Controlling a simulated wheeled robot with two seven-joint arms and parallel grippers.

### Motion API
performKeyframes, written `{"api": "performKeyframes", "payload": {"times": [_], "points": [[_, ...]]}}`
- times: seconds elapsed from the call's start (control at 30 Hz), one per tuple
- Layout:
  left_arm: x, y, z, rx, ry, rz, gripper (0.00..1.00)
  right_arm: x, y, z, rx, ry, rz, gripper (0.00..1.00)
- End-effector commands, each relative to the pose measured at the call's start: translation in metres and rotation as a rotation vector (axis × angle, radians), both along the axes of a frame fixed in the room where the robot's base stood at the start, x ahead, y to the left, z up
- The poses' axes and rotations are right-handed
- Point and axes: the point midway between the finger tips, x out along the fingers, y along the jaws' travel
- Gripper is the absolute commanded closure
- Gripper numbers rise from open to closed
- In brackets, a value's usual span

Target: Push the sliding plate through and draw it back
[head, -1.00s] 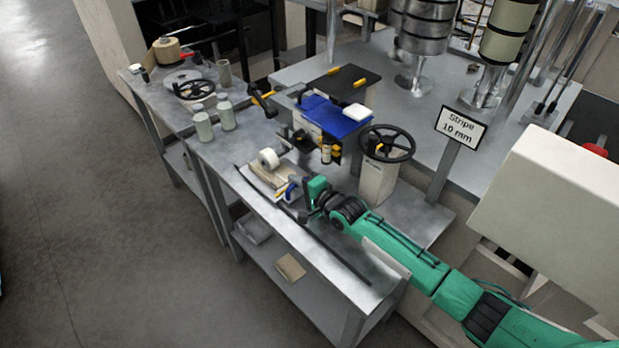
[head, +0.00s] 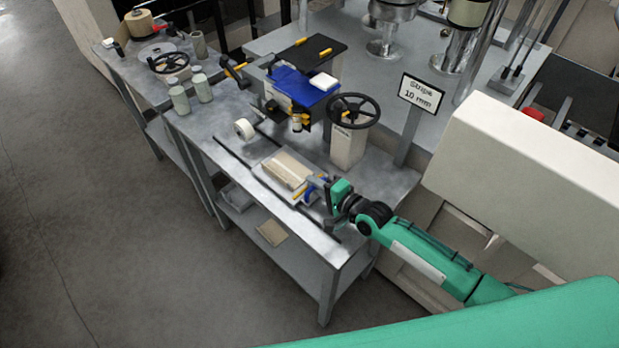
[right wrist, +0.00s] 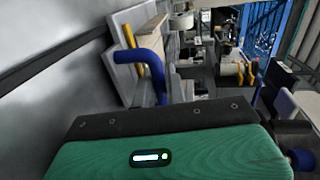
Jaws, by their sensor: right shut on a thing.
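The sliding plate (head: 303,181) is a grey plate carrying a beige block (head: 287,169). It lies between two dark rails on the metal bench, toward the near right end. A blue handle (head: 312,186) with a yellow strip is at its near end. My right gripper (head: 320,189) is shut on the blue handle. The handle (right wrist: 150,62) also shows in the right wrist view, beyond my green gripper body; the fingertips are not clear there. My left gripper is not in view.
A white tape roll (head: 244,129) stands beyond the plate, apart from it. The cutting head (head: 297,121) and handwheel post (head: 347,147) stand on the right. Grey jars (head: 180,99) stand at the far left. The bench along the left rail is clear.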

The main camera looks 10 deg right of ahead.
Motion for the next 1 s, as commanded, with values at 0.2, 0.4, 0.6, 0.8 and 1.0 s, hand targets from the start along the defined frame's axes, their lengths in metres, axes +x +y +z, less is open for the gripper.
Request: {"api": "performKeyframes", "payload": {"times": [0.2, 0.4, 0.6, 0.8, 1.0], "points": [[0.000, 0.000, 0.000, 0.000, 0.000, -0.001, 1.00, -0.002, -0.003, -0.002, -0.003, 0.002, -0.001, 1.00], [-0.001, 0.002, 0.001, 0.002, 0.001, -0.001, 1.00, -0.003, -0.003, -0.002, -0.005, 0.004, -0.001, 0.82], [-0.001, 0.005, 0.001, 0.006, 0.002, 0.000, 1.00, -0.002, -0.002, -0.002, -0.003, 0.003, 0.000, 0.81], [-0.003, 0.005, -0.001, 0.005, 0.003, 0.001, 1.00, -0.005, -0.004, -0.001, -0.002, 0.003, 0.000, 0.81], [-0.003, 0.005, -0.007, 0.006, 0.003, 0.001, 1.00, -0.026, -0.020, 0.002, -0.005, 0.003, 0.000, 0.81]]}}
